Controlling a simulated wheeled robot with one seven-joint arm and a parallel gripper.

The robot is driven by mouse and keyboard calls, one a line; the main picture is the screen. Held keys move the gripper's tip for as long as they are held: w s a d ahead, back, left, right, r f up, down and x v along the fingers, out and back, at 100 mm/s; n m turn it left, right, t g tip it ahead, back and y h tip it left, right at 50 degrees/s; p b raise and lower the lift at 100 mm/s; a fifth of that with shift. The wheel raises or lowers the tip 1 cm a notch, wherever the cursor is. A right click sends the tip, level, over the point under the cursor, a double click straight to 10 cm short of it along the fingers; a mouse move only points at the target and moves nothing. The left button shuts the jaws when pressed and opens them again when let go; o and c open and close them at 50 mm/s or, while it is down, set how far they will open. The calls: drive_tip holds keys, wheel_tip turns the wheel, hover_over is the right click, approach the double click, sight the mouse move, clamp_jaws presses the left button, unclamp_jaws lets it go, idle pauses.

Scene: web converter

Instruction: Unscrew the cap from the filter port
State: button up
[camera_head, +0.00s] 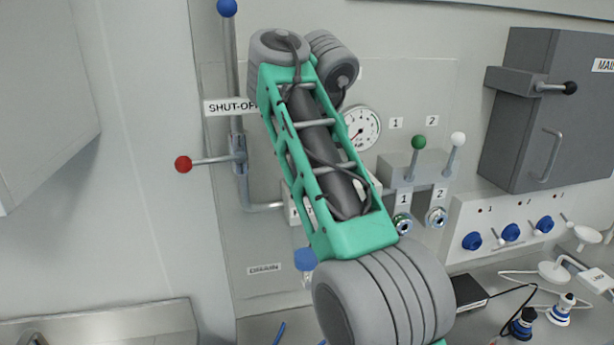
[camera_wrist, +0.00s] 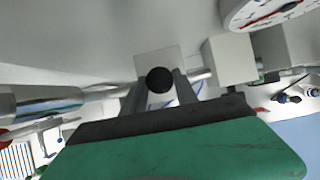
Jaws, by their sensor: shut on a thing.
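My gripper (camera_wrist: 160,84) shows in the wrist view, with its two grey fingers on either side of a dark round cap (camera_wrist: 160,80). The fingers are shut on this cap. A pale square plate (camera_wrist: 158,60) is just behind the cap. The filter port itself cannot be made out, and I cannot tell whether the cap is still threaded on it. In the head view my green and grey arm covers the middle of the panel and hides the gripper and cap.
A red-knobbed lever (camera_head: 184,164) and the SHUT-OFF label (camera_head: 228,107) are left of my arm. A gauge (camera_head: 362,128), green-knobbed lever (camera_head: 418,143), white-knobbed lever (camera_head: 457,140) and two metal couplings (camera_head: 402,225) are to the right. A blue handle (camera_head: 305,260) is near the DRAIN label.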

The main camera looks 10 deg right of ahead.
clamp_jaws()
drive_tip(key=shift+d+f+n+y+b, duration=0.15)
drive_tip(key=shift+n+y+b, duration=0.25)
drive_tip(key=shift+n+b, duration=0.25)
drive_tip(key=shift+n+y, duration=0.5)
drive_tip(key=shift+n, duration=0.65)
drive_tip(key=shift+r, duration=0.2)
drive_tip(key=n, duration=0.1)
drive_tip(key=n+y, duration=0.1)
drive_tip(key=shift+w+d+n+g, duration=0.1)
drive_tip(key=shift+d+n+g, duration=0.1)
drive_tip(key=shift+n+g, duration=0.15)
drive_tip(key=shift+a, duration=0.25)
drive_tip(key=shift+d, duration=0.1)
